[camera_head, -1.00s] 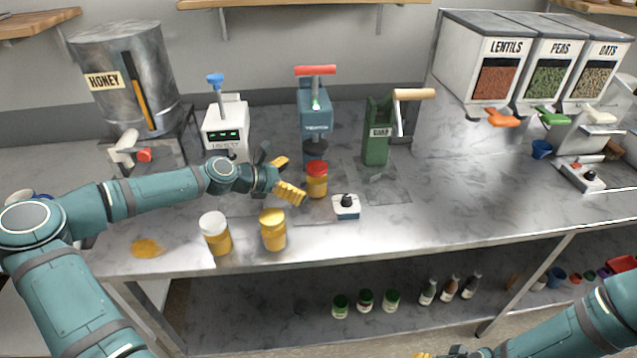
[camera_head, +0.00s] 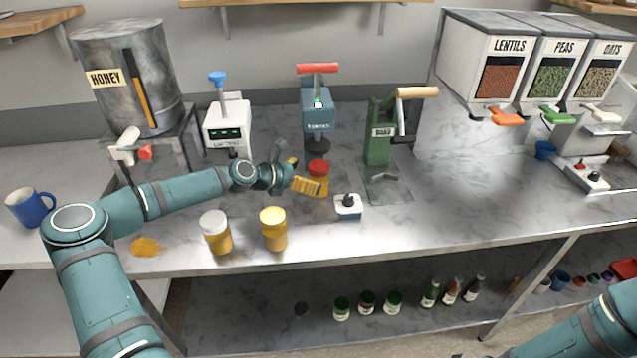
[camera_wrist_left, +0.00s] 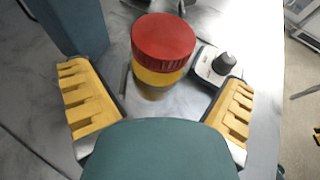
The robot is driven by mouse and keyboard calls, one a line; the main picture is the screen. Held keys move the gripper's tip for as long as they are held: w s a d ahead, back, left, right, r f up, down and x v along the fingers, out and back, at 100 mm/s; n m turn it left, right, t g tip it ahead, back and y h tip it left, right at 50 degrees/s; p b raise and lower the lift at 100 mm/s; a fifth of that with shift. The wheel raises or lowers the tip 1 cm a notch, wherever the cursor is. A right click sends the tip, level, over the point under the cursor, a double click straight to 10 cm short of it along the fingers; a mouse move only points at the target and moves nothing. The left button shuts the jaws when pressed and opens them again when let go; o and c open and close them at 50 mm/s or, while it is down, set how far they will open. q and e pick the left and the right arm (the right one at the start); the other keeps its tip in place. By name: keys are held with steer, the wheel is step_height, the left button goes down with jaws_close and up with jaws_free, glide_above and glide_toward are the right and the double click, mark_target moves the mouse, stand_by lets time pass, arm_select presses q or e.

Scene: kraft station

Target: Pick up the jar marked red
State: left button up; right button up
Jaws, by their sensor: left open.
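The jar with the red lid (camera_head: 318,168) stands upright on the steel counter and holds something yellow. In the left wrist view the red-lidded jar (camera_wrist_left: 162,50) sits ahead of and between my yellow fingers. My left gripper (camera_head: 303,182) is open at the jar's left side in the head view, and it also shows in the left wrist view (camera_wrist_left: 160,112). In the head view a finger covers part of the jar's left side.
A white-lidded jar (camera_head: 215,232) and a yellow-lidded jar (camera_head: 273,229) stand near the front edge. A small box with a black knob (camera_head: 348,206) is right of the red-lidded jar. A blue press (camera_head: 317,110) stands behind it. A blue mug (camera_head: 31,207) is far left.

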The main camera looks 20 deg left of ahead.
mark_target(310, 176)
arm_select(q)
steer(key=x, duration=0.4)
steer(key=shift+w+f+b, duration=0.15)
steer(key=shift+f+b, duration=0.1)
steer(key=shift+b, duration=0.05)
steer(key=shift+r, duration=0.1)
steer(key=c, duration=1.4)
